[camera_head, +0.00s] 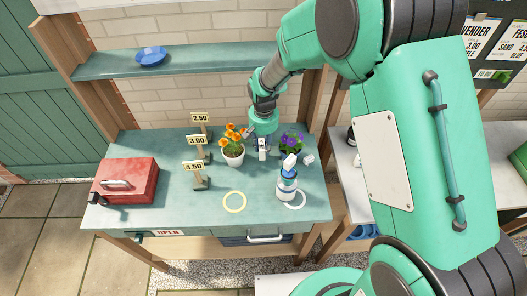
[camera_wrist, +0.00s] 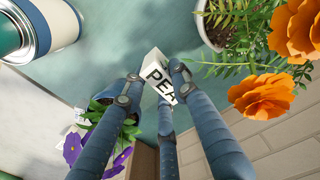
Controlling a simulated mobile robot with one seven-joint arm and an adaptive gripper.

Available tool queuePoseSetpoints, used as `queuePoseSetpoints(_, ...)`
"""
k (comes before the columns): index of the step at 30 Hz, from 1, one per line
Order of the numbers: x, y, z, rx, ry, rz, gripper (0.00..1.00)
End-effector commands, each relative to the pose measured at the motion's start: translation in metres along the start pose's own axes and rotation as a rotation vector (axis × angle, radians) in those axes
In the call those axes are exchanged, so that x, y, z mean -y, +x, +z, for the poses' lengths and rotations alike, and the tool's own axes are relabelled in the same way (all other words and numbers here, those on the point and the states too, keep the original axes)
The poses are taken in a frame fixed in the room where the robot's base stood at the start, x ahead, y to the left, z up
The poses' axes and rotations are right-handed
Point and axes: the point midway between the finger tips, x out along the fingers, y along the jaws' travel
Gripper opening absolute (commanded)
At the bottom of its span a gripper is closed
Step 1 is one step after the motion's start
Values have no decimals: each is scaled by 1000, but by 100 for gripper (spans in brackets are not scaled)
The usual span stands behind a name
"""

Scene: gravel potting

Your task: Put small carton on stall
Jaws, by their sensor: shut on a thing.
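The small carton (camera_wrist: 158,77) is white with black letters beginning "PE". My gripper (camera_wrist: 154,88) is shut on it, with its dark blue fingers around the carton. In the head view, my gripper (camera_head: 262,150) is low over the back right of the green stall (camera_head: 150,212), with the white carton (camera_head: 262,143) partly hidden between the fingers. It is between the orange flower pot and the purple flowers. I cannot tell whether the carton touches the stall top.
The orange flower pot (camera_head: 233,155) is close on the left and purple flowers (camera_head: 292,140) on the right. A white-and-blue can (camera_head: 287,184) stands in front. Price signs (camera_head: 197,168) and a red box (camera_head: 127,180) are farther left.

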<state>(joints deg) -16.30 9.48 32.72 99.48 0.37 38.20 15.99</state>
Motion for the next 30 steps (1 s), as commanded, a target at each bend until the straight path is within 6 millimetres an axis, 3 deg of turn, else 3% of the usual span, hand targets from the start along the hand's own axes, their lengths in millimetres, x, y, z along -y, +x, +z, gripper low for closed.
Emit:
queuePoseSetpoints(9,0,33,0,1,0,0,2)
queuePoseSetpoints(23,0,37,0,1,0,0,2)
queuePoseSetpoints(24,0,37,0,1,0,0,29)
queuePoseSetpoints(27,0,37,0,1,0,0,46)
queuePoseSetpoints(30,0,37,0,1,0,0,46)
